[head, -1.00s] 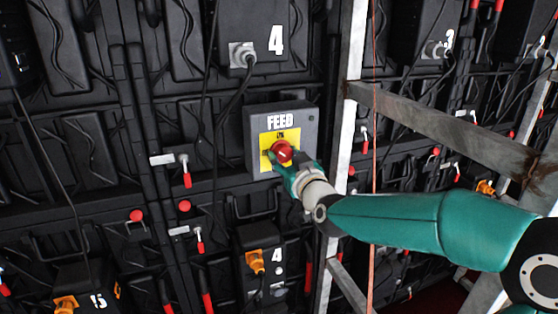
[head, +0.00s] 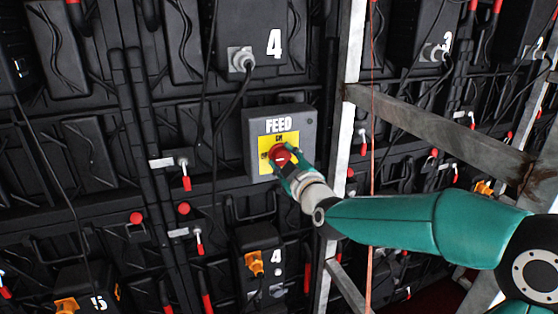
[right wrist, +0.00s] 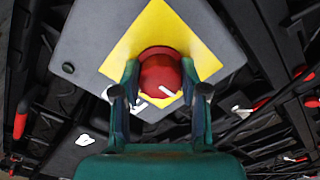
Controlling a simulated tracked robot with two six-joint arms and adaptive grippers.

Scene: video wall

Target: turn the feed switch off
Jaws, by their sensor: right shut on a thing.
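The feed switch is a grey box (head: 307,127) labelled FEED, with a yellow plate (head: 265,167) and a round red knob (head: 279,155). My right gripper (head: 284,160) is shut on the red knob. In the right wrist view one finger sits on each side of the knob (right wrist: 162,72), and a white mark on the knob slants. The yellow plate (right wrist: 155,30) looks rotated relative to the fingers there. The word ON shows above the knob in the head view; the lettering to its left is too small to read surely. My left gripper is not in view.
A pale upright post (head: 338,130) and a slanted metal beam (head: 440,130) stand right of the box, close to my right arm. Dark wall panels, hanging cables and several red-handled latches surround it. A grey plug (head: 241,60) sits above.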

